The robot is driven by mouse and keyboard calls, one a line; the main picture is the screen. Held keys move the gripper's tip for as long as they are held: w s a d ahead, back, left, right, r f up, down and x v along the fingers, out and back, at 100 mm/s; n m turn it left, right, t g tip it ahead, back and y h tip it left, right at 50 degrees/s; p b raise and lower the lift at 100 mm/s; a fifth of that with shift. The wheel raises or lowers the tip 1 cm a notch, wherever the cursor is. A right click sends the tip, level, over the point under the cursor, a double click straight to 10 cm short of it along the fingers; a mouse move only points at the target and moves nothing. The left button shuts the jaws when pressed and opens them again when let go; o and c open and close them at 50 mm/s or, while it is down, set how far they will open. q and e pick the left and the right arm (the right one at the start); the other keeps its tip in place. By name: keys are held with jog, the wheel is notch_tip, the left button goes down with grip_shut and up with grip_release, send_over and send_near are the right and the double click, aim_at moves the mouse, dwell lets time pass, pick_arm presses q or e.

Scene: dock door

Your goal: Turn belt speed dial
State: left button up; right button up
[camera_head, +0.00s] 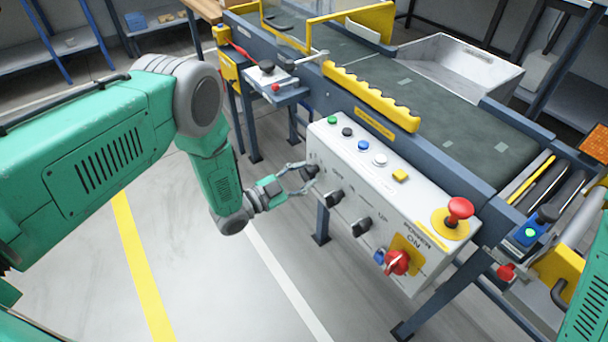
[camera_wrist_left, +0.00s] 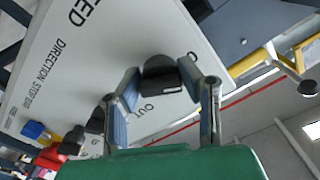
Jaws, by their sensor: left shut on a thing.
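The belt speed dial is a black knob (camera_head: 312,170) at the left end of the white control panel's (camera_head: 385,205) front face. In the left wrist view, the black dial (camera_wrist_left: 160,72) sits between the fingertips, by lettering ending in "ED". My left gripper (camera_head: 303,175) is shut on this dial, a finger on each side, and partly covers it. My right gripper is out of view.
Two more black knobs (camera_head: 334,198) and a red power switch (camera_head: 396,262) are along the panel face. Buttons and a red emergency stop (camera_head: 460,208) are on top. The conveyor belt (camera_head: 450,125) runs behind. Floor at the left is clear.

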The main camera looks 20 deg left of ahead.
pick_arm(q)
jog(key=shift+s+f, duration=0.15)
jog(key=shift+f, duration=0.05)
jog(key=o, duration=1)
jog(key=shift+c, duration=0.2)
jog(key=shift+o, duration=0.8)
jog(key=shift+r, duration=0.1)
jog(key=v, duration=1.2)
